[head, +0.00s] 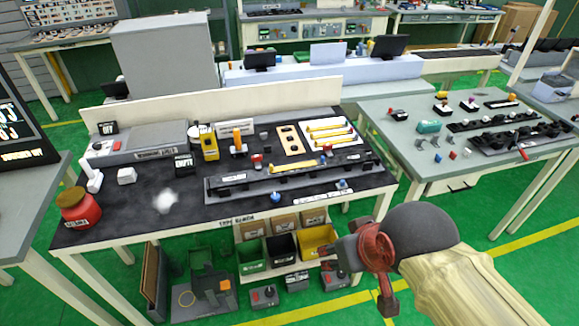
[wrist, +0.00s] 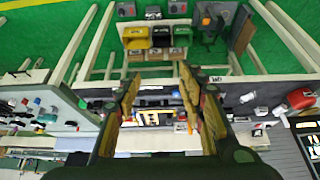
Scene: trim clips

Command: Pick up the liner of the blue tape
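No roll or liner of blue tape can be made out for certain. Two small blue pieces lie on the dark worktable (head: 235,205) in the head view: one blue piece (head: 275,197) in front of a long black trim strip (head: 225,190), another blue piece (head: 343,184) near its right end. Both are too small to identify. My gripper (head: 358,272) is in front of the table's right side, apart from everything on it. In the wrist view my gripper (wrist: 160,82) has its fingers spread with nothing between them; the table shows upside down beyond them.
A yellow tool (head: 209,143), a white tray with yellow strips (head: 325,135) and a red jar (head: 78,208) stand on the table. Bins (head: 283,247) sit below its front edge. Another table (head: 435,165) with black strips stands right. Green floor between them is open.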

